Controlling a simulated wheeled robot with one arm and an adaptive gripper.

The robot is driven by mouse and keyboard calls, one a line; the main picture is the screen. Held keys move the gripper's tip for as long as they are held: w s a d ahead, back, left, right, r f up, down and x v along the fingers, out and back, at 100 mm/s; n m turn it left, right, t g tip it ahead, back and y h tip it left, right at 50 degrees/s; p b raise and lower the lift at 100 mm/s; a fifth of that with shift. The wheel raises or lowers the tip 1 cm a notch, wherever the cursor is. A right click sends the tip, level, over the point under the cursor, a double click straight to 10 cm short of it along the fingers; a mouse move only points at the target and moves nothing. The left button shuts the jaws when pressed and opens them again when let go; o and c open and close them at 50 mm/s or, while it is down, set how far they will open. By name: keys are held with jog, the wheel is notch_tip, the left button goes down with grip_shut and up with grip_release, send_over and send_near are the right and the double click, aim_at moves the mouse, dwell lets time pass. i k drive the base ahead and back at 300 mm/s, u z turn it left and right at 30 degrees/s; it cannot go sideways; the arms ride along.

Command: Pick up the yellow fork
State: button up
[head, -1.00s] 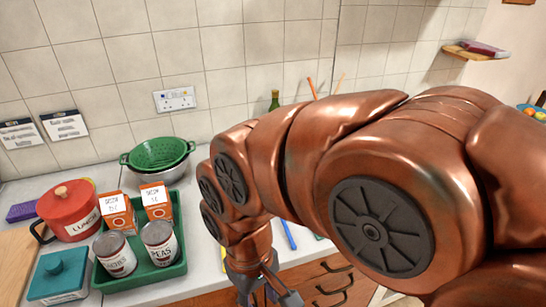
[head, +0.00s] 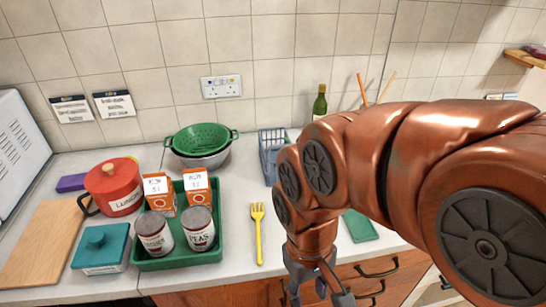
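The yellow fork (head: 258,235) lies on the white counter in the head view, tines toward the wall, handle toward the front edge. It is just right of the green tray and nothing touches it. My gripper (head: 318,294) points down in front of the counter's front edge, to the right of the fork and nearer to me. Its fingers are spread apart and no object shows between them. The fingertips are partly cut off by the bottom of the picture.
A green tray (head: 186,258) holds two cans and two orange cartons. A blue basket (head: 270,158) and a green colander (head: 201,145) stand behind. A teal flat item (head: 360,226) lies right of my arm. The counter around the fork is clear.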

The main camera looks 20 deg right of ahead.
aim_at(257, 216)
jog(key=u, duration=1.9)
jog(key=k, duration=0.9)
jog(key=u, duration=0.55)
